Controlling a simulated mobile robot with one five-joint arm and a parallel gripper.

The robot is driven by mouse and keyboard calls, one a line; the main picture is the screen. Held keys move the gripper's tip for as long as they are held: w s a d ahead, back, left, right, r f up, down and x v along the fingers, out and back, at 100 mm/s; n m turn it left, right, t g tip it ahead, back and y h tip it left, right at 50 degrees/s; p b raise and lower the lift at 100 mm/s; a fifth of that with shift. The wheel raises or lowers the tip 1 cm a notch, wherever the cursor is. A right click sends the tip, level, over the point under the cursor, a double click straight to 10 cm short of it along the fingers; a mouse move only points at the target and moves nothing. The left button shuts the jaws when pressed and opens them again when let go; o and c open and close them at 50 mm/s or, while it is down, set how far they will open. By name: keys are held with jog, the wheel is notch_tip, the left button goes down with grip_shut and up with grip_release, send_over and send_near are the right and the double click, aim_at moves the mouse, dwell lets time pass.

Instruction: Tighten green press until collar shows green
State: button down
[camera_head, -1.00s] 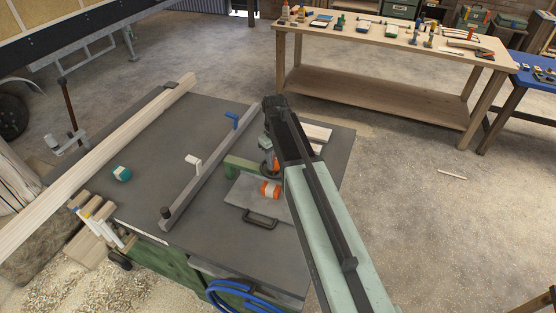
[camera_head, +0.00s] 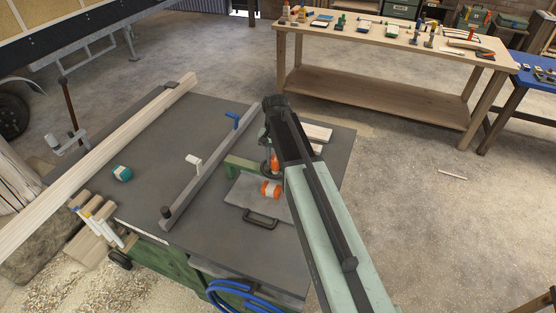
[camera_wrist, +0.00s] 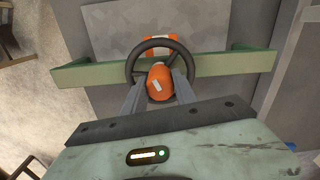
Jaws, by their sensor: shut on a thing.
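The green press (camera_head: 243,165) stands on a grey plate on the dark table in the head view. In the wrist view its green crossbar (camera_wrist: 100,73) runs behind a dark handwheel (camera_wrist: 191,58) with an orange knob (camera_wrist: 159,84). My gripper (camera_wrist: 160,88) is shut on the orange knob, one finger on each side. In the head view my gripper (camera_head: 272,158) is over the press, and my arm hides part of it. I cannot make out a collar or its colour.
An orange-and-white roll (camera_head: 271,189) lies on the grey plate (camera_head: 240,193) beside the press. A grey rail (camera_head: 205,177) with white and blue handles crosses the table. A teal roll (camera_head: 122,173) and a long plank (camera_head: 110,150) lie left. A wooden workbench (camera_head: 370,91) stands behind.

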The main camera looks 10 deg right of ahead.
aim_at(275, 158)
jog(key=shift+s+m, duration=0.1)
jog(key=shift+m, duration=1)
jog(key=c, duration=1)
grip_release()
jog(key=shift+r, duration=0.1)
notch_tip(275, 158, up, 8)
jog(key=p, duration=0.8)
jog(key=shift+f, duration=0.2)
